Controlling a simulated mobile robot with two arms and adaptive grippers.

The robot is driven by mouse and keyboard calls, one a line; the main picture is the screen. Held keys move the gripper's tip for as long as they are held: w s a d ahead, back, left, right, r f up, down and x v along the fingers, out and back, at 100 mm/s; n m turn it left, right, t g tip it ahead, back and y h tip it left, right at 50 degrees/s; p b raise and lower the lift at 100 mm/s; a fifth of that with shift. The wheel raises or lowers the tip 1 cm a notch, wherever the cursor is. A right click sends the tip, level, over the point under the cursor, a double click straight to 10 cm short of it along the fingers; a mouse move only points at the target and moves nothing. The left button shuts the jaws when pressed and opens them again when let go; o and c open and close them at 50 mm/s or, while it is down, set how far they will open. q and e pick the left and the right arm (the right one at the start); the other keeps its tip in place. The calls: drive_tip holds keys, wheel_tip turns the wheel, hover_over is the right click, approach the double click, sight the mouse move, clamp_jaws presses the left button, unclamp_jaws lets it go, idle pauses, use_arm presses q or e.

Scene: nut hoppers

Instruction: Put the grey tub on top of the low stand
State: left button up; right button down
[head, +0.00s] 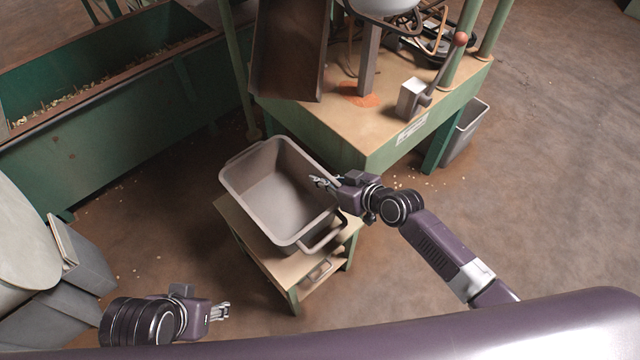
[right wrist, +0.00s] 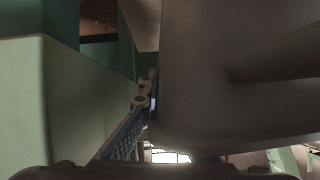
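The grey tub (head: 268,208) is over the wooden top of the low stand (head: 290,268), open side up. Its rim hides much of the stand top, and I cannot see whether its base rests flat. A bar handle (head: 322,238) shows on its near side. My right gripper (head: 322,182) is at the tub's right rim. In the right wrist view the tub's wall (right wrist: 205,90) fills the right half, with one finger close beside it. The other finger is hidden, so its grip is unclear. My left gripper (head: 226,310) is open and empty, left of the stand and apart from it.
A green machine table (head: 370,150) with a chute (head: 288,50) and lever stands just behind the tub. A long green hopper (head: 120,125) is at the left. Grey bins (head: 85,265) stand at lower left, and another bin (head: 465,130) beyond the table. Floor at right is clear.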

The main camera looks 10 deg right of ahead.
drive_tip(key=shift+w+f, duration=0.1)
drive_tip(key=shift+f, duration=0.7)
use_arm(q)
drive_tip(key=shift+f, duration=0.4)
use_arm(e)
drive_tip(key=shift+r, duration=0.1)
use_arm(q)
drive_tip(key=shift+w, duration=0.3)
use_arm(e)
drive_tip(key=shift+f+b, duration=0.2)
drive_tip(key=shift+b, duration=0.1)
drive_tip(key=c, duration=2.6)
unclamp_jaws()
drive_tip(key=shift+f, duration=0.15)
use_arm(q)
drive_tip(key=shift+w+d, duration=0.15)
drive_tip(key=shift+w, duration=0.05)
use_arm(e)
drive_tip(key=o, duration=0.4)
drive_tip(key=shift+o, duration=0.2)
